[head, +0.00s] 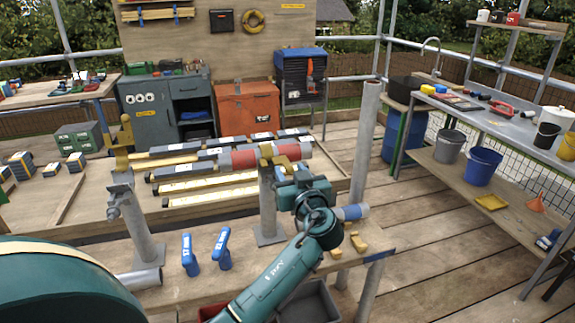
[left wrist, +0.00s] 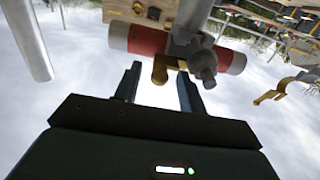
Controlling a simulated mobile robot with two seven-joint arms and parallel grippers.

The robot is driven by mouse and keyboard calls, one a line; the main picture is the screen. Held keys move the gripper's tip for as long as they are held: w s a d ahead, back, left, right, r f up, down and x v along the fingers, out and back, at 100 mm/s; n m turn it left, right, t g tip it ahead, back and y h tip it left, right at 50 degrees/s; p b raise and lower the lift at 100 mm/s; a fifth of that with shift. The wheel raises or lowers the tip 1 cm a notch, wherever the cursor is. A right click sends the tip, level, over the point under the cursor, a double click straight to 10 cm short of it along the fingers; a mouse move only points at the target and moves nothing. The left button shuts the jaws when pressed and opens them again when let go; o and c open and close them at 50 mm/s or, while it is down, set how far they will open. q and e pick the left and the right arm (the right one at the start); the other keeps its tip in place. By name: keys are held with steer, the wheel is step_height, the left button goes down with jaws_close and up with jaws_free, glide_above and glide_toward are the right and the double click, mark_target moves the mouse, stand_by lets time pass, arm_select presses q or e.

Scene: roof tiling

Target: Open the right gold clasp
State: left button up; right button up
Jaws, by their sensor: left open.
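The right gold clasp (head: 279,152) sits on top of a grey post (head: 267,205) and lies across a red and grey tube (head: 240,160). In the left wrist view its gold tab (left wrist: 166,66) hangs below the tube (left wrist: 148,40). My left gripper (head: 289,170) is open beside this clasp. In the left wrist view its two fingers stand on either side of the tab, without visibly gripping it. The left gold clasp (head: 123,137) stands open on another post and holds nothing; it also shows in the left wrist view (left wrist: 278,90). My right gripper is not seen.
Long dark boxes (head: 178,171) and pale bars lie on the bench behind the tube. An upright grey pole (head: 364,145) stands right of the clasp. Plank floor (head: 435,245) is open at right.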

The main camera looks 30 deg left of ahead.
arm_select(q)
steer(key=shift+w+a, duration=0.15)
steer(key=shift+a, duration=0.05)
stand_by(0.3)
jaws_close()
stand_by(0.4)
